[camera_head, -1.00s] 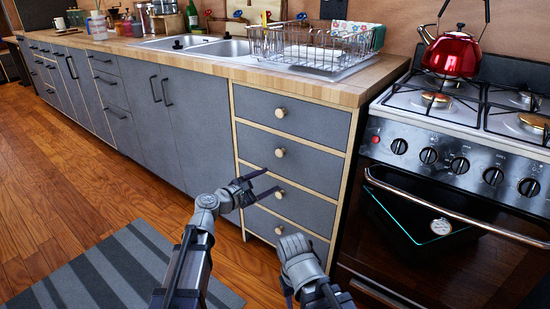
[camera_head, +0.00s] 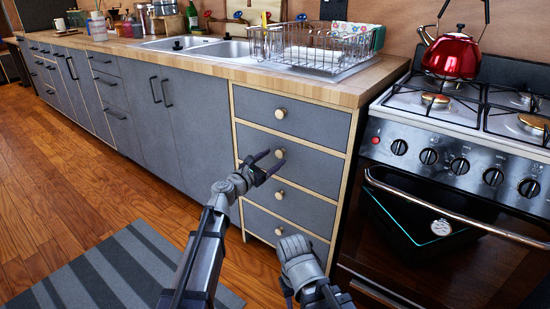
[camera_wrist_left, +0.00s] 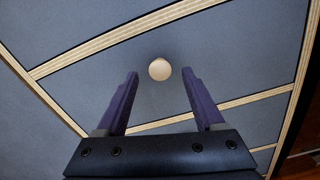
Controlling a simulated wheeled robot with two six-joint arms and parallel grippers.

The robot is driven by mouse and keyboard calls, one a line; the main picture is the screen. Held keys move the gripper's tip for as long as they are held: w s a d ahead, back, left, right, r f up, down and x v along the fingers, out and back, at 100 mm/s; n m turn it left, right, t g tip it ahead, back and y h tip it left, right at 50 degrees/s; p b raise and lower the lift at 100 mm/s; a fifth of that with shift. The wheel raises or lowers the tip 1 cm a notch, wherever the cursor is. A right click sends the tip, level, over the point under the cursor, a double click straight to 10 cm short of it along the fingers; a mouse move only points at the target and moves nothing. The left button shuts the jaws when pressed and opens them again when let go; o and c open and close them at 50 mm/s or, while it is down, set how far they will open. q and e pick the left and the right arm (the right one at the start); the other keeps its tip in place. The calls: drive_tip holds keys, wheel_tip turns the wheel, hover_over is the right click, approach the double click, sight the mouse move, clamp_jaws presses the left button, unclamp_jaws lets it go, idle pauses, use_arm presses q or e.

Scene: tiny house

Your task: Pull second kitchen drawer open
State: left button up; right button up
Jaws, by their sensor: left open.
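The second drawer (camera_head: 312,167) from the top is a grey front with light wood edging and a round pale knob (camera_head: 279,153). It looks closed, flush with the drawers above and below. My left gripper (camera_head: 272,160) is open in front of this drawer, its fingertips close to the knob. In the left wrist view a round knob (camera_wrist_left: 159,69) shows just beyond the two spread fingers (camera_wrist_left: 160,82), between their lines and apart from both. My right gripper (camera_head: 297,255) is low in front of the bottom drawer; its fingers are not clear.
A stove (camera_head: 455,160) with a red kettle (camera_head: 452,54) stands right of the drawers, its oven handle (camera_head: 450,215) sticking out. Grey cabinets (camera_head: 195,125) run left under the wooden counter. A striped rug (camera_head: 125,270) lies on the floor.

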use_arm(q)
drive_tip(key=shift+x, duration=0.95)
clamp_jaws()
idle(0.7)
